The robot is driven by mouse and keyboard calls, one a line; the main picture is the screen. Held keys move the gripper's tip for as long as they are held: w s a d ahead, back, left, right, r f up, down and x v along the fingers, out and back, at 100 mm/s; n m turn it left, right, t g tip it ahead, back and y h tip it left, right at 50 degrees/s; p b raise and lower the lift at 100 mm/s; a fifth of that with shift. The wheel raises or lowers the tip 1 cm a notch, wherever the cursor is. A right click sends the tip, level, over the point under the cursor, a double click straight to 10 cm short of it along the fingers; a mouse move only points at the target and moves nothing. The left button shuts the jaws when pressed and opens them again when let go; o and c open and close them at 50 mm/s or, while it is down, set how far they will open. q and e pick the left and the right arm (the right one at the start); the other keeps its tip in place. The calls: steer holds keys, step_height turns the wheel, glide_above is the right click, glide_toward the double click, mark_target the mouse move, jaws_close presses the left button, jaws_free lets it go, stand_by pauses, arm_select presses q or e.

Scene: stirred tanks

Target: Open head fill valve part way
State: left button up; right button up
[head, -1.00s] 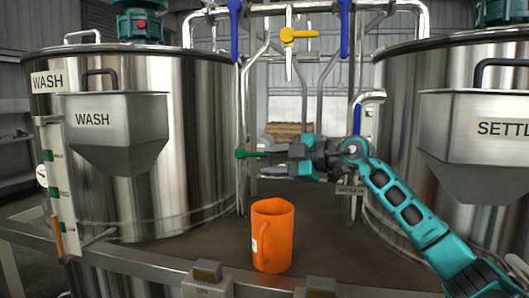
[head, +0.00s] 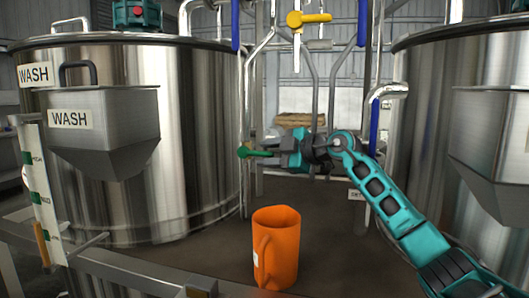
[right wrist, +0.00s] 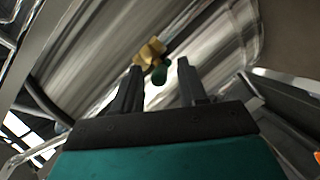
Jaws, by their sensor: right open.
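A valve with a green handle (head: 256,153) is in the head view, beside the right side of the wash tank. No label shows on it, so I cannot tell whether it is the head fill valve. In the right wrist view its green end (right wrist: 160,73) and brass body (right wrist: 150,51) show at and beyond the fingertips. My right gripper (head: 277,152) is at the handle's right end in the head view. Its two fingers stand apart in the right wrist view (right wrist: 160,66), with the green end between their tips. I cannot tell whether they touch it. My left gripper is not in view.
The wash tank (head: 190,110) stands left and another steel tank (head: 450,190) right. A yellow valve handle (head: 308,18) and blue handles (head: 362,22) are on pipes above. An orange jug (head: 277,245) stands on the deck below my right gripper.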

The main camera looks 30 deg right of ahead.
steer(key=shift+x, duration=0.75)
jaws_close()
